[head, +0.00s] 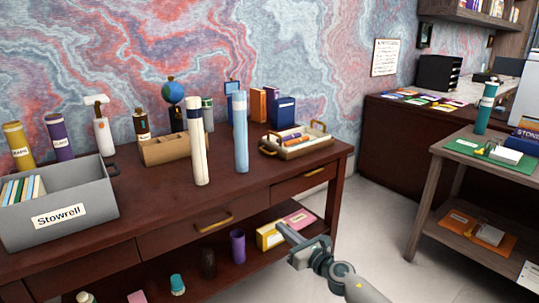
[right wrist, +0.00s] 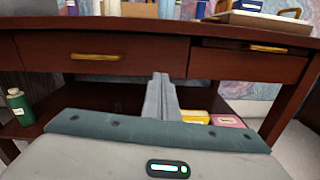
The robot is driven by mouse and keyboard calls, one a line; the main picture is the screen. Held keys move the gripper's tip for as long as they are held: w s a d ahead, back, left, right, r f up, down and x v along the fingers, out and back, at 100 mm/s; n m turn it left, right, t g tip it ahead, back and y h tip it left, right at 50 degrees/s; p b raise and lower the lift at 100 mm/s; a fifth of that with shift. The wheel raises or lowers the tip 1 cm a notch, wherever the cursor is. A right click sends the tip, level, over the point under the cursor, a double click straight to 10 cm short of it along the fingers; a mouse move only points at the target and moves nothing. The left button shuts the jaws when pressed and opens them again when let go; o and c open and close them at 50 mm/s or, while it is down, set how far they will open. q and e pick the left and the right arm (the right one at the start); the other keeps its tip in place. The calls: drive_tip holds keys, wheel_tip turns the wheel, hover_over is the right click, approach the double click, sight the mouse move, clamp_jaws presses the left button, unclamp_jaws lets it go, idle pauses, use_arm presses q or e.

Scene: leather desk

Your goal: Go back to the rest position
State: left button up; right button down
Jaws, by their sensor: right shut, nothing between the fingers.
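My right gripper (head: 287,243) is in front of the desk, below the level of its top, near the lower shelf and the right drawer. In the right wrist view its fingers (right wrist: 162,98) are together with nothing between them. The dark red-brown desk (head: 160,222) stands ahead of it. The gripper appears apart from the desk front. My left gripper is in neither view.
On the desk stand a grey bin (head: 90,205), a white tube (head: 198,150), a blue tube (head: 241,135) and a wooden tray (head: 318,146). The lower shelf holds a yellow box (head: 268,236) and bottles. A side table (head: 440,205) stands right; floor between is clear.

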drive_tip(key=s+d+f+m+g+h, duration=0.1)
drive_tip(key=s+d+f+m+h, duration=0.3)
drive_tip(key=s+m, duration=0.45)
drive_tip(key=s+d+f+m+h, duration=0.1)
drive_tip(key=s+f+m+h, duration=0.1)
drive_tip(key=s+f+m, duration=0.7)
drive_tip(key=s+d+f+m+g+h, duration=0.1)
drive_tip(key=s+d+f+m+h, duration=0.2)
drive_tip(key=s+m, duration=0.6)
drive_tip(key=s+d+f+m+g, duration=0.15)
drive_tip(key=s+m, duration=0.25)
drive_tip(key=s, duration=0.5)
drive_tip(key=s+f+m+g+y, duration=0.1)
drive_tip(key=s+f+m+g, duration=0.15)
drive_tip(key=s+m, duration=0.4)
drive_tip(key=s+d+f+m+g, duration=0.1)
drive_tip(key=s+f+m+g, duration=0.15)
drive_tip(key=s, duration=0.85)
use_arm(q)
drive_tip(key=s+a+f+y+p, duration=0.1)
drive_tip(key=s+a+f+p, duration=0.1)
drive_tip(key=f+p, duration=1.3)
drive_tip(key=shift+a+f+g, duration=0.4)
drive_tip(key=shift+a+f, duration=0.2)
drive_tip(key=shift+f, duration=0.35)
use_arm(e)
wheel_tip(320, 180, down, 16)
drive_tip(key=s+d+g+h, duration=0.1)
drive_tip(key=d, duration=0.1)
drive_tip(key=shift+s+d, duration=0.35)
